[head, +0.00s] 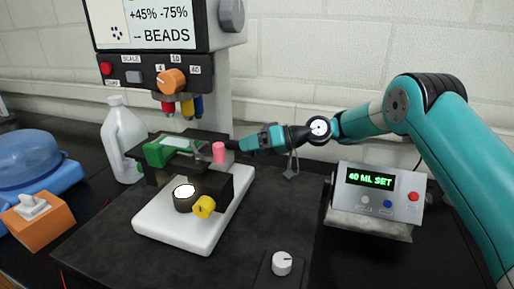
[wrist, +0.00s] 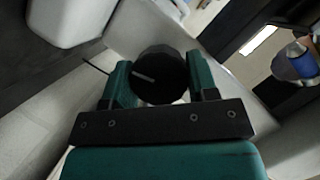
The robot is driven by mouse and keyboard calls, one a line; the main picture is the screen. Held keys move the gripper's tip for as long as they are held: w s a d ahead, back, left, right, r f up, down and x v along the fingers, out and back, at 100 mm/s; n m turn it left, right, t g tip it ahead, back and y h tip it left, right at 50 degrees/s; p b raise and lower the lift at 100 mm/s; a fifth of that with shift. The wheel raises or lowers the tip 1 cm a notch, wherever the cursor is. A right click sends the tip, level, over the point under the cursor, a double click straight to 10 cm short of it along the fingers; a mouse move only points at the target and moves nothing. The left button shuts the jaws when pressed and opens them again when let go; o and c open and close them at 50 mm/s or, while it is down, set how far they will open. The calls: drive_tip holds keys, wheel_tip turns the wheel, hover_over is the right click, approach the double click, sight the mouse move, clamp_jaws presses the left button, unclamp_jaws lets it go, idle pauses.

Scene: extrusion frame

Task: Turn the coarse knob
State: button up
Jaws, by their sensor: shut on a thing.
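A round black knob with a pale line on its face (wrist: 162,76) sits between the two green fingers of my gripper (wrist: 160,84) in the wrist view. The fingers are shut on its sides. In the head view my gripper (head: 238,145) reaches in from the right to the far right side of a device with a white base (head: 178,243). The knob cannot be made out clearly there. A yellow knob (head: 204,207) is on the device's near side, and a pink cylinder (head: 219,152) stands close to my gripper. No label names the coarse knob.
A control box with an orange dial (head: 171,81) hangs above the device. A white jug (head: 122,142) stands at its left. A grey box reading "40 ML SET" (head: 379,199) stands right, below my arm. A white dial (head: 281,263) is at the front.

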drive_tip(key=o, duration=0.9)
drive_tip(key=shift+s+a, duration=0.25)
drive_tip(key=shift+a, duration=0.1)
drive_tip(key=shift+w+d, duration=0.1)
drive_tip(key=shift+d, duration=0.1)
drive_tip(key=shift+d+r, duration=0.1)
drive_tip(key=shift+d, duration=0.2)
drive_tip(key=p+v, duration=0.5)
drive_tip(key=v, duration=1.1)
drive_tip(key=shift+d+r, duration=0.25)
drive_tip(key=shift+d, duration=0.1)
drive_tip(key=shift+f, duration=0.1)
